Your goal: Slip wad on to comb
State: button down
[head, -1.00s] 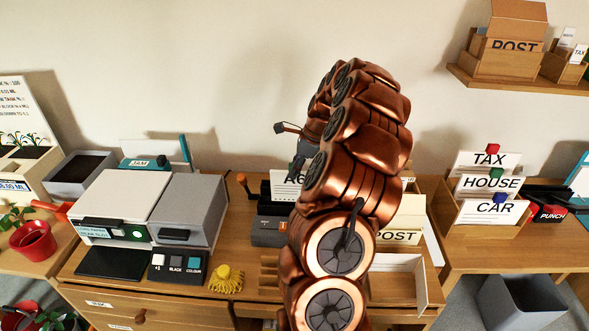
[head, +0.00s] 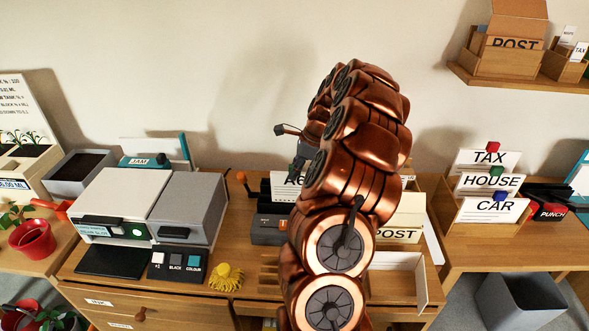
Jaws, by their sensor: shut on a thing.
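A white wad of paper marked A6 (head: 284,189) stands upright above the grey machine with the orange-tipped lever (head: 268,231), in the middle of the desk. My gripper (head: 298,168) is a dark shape at the wad's upper right edge, shut on it. My copper arm hides most of the gripper and the wad's right side. I cannot pick out the comb for certain; it may be at the machine, partly behind my arm. I cannot tell whether the wad touches the machine.
A white and grey printer (head: 150,205) stands left of the machine. A yellow tufted thing (head: 226,277) lies in front. A TAX, HOUSE, CAR sorter (head: 490,190) stands further right.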

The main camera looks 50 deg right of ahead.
jog(key=shift+f+b, duration=0.45)
jog(key=shift+f, duration=1.65)
jog(key=c, duration=1.1)
grip_release()
jog(key=shift+o, duration=0.4)
jog(key=o, duration=0.4)
jog(key=shift+o, duration=0.2)
jog(key=shift+r+p, duration=1.5)
jog(key=shift+r, duration=2.5)
